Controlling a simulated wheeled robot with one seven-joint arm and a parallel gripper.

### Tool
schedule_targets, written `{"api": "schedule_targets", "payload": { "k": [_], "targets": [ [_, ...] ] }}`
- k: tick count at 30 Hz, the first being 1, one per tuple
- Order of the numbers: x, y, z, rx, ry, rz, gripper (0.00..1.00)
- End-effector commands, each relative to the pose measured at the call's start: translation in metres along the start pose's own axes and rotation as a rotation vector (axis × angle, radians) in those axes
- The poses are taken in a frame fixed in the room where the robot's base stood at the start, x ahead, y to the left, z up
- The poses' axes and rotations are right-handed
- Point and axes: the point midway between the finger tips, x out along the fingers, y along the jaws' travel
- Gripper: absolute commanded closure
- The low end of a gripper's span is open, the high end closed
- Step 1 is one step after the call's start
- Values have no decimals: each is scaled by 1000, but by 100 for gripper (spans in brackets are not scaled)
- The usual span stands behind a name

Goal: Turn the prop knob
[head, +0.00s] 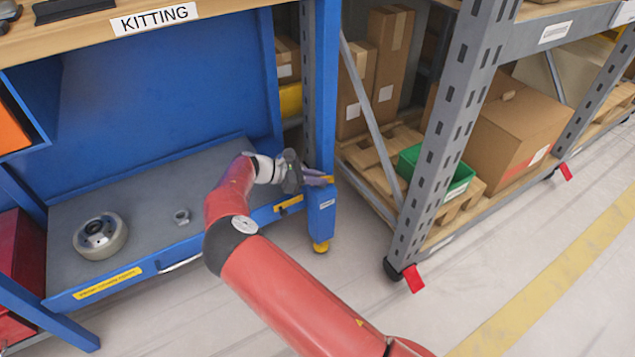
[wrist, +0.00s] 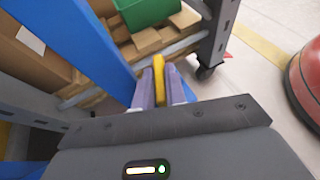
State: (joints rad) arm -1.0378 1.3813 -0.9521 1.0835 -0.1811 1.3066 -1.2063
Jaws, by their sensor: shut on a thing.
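The prop knob is a narrow yellow piece (head: 328,179) on the blue leg of the kitting bench, above the leg's yellow foot. In the wrist view the yellow knob (wrist: 159,80) stands upright in the picture between my two pale purple fingers. My gripper (head: 318,180) reaches the leg from the left and is shut on the knob; it also shows in the wrist view (wrist: 161,92). The knob's base and the finger contact are partly hidden.
The bench's grey lower shelf (head: 150,225) holds a round metal wheel (head: 101,236) and a small nut-like part (head: 182,217). To the right, a grey rack post (head: 443,140) stands near my arm, with a green bin (head: 458,180) and cartons (head: 520,135) behind it. The floor in front is clear.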

Motion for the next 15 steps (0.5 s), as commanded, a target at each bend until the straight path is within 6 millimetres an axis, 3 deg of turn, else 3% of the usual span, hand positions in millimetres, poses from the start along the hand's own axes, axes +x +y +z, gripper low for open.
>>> {"api": "schedule_targets", "payload": {
  "k": [15],
  "targets": [
    [3, 4, -5, 98, 7, -242, 100]
  ]
}}
